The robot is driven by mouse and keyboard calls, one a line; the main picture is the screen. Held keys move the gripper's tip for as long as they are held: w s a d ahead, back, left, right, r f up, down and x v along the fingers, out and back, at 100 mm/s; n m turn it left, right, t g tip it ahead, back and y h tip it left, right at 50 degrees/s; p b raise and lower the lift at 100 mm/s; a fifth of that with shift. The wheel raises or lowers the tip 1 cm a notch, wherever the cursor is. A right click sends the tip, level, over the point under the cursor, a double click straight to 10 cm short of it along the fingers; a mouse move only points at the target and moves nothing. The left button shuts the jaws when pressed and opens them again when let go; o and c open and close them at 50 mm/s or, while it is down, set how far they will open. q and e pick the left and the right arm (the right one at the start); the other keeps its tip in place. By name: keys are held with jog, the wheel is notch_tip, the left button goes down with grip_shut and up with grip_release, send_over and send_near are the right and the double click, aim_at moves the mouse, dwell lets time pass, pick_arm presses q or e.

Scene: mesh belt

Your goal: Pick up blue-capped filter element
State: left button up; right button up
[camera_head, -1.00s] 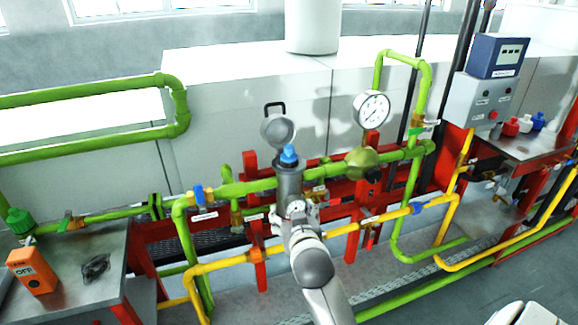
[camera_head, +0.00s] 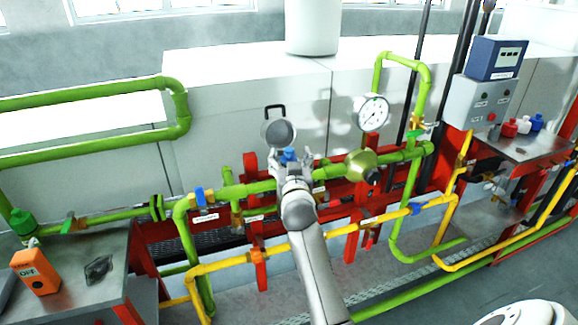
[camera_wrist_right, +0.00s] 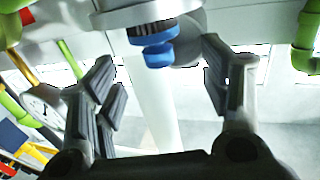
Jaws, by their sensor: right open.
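The filter element's blue cap (camera_head: 288,155) shows at the top of the grey housing, mostly behind my right gripper (camera_head: 291,160) in the head view. The housing's round lid (camera_head: 279,132) stands open behind it. In the right wrist view the blue cap (camera_wrist_right: 160,54) with a dark ribbed part above it lies between the lines of the fingers, near their tips. My right gripper (camera_wrist_right: 160,72) is open there, with a gap on both sides of the cap and nothing gripped. The housing body is hidden behind my right arm in the head view. My left gripper is not in view.
Green pipes (camera_head: 240,189) and yellow pipes (camera_head: 330,233) run around the housing. A pressure gauge (camera_head: 373,112) stands to the right. A steel shelf (camera_head: 520,148) at right holds red, white and blue pieces. An orange block (camera_head: 35,271) sits on the left table (camera_head: 75,275).

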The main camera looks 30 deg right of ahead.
aim_at(290, 155)
jog(key=shift+p+x, duration=0.65)
jog(key=shift+x, duration=1.7)
jog(key=shift+f, duration=0.2)
jog(key=shift+c, duration=0.4)
jog(key=c, duration=1.4)
